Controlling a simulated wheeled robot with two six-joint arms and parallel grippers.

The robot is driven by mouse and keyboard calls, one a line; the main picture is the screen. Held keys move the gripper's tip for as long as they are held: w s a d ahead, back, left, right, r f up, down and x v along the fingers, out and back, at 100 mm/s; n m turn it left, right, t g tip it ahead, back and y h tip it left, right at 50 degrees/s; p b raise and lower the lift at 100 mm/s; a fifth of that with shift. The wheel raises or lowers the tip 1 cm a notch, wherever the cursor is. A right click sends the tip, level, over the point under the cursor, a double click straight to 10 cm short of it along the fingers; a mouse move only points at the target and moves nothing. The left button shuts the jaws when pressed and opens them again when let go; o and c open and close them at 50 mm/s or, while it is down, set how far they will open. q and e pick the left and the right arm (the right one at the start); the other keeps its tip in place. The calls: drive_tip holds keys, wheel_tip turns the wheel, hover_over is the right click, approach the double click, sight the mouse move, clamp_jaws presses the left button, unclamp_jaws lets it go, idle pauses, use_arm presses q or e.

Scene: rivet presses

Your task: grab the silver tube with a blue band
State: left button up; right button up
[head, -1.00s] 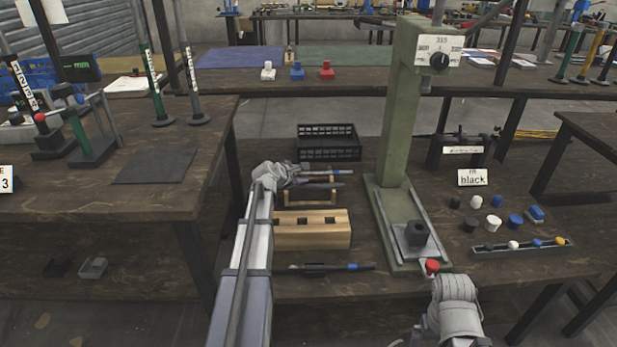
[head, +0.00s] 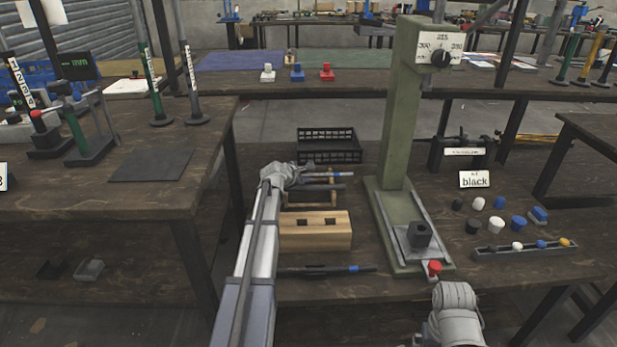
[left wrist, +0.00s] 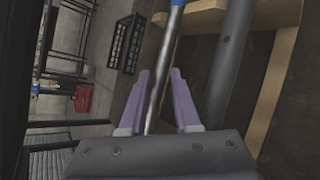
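The silver tube with a blue band (left wrist: 161,78) runs lengthwise between my left gripper's two purple fingers in the left wrist view; its blue part shows at the top edge. My left gripper (left wrist: 159,82) is open around the tube, with a gap at least on the left side. In the head view the silver tube (head: 330,174) lies on a wooden rack (head: 310,206), with my left gripper (head: 312,182) at its left part, small and partly hidden. A dark grey tube (left wrist: 229,65) lies beside it. My right forearm shows at the bottom, but its gripper does not.
A wooden block with holes (head: 315,240) and a dark tube with a blue band (head: 320,271) lie nearer on the table. A green press (head: 395,140) stands to the right. A black crate (head: 328,148) is behind. Caps (head: 478,203) lie farther right.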

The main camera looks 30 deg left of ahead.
use_arm(q)
clamp_jaws()
idle(0.8)
idle(0.4)
wheel_tip(320, 180, up, 10)
drive_tip(key=p, duration=1)
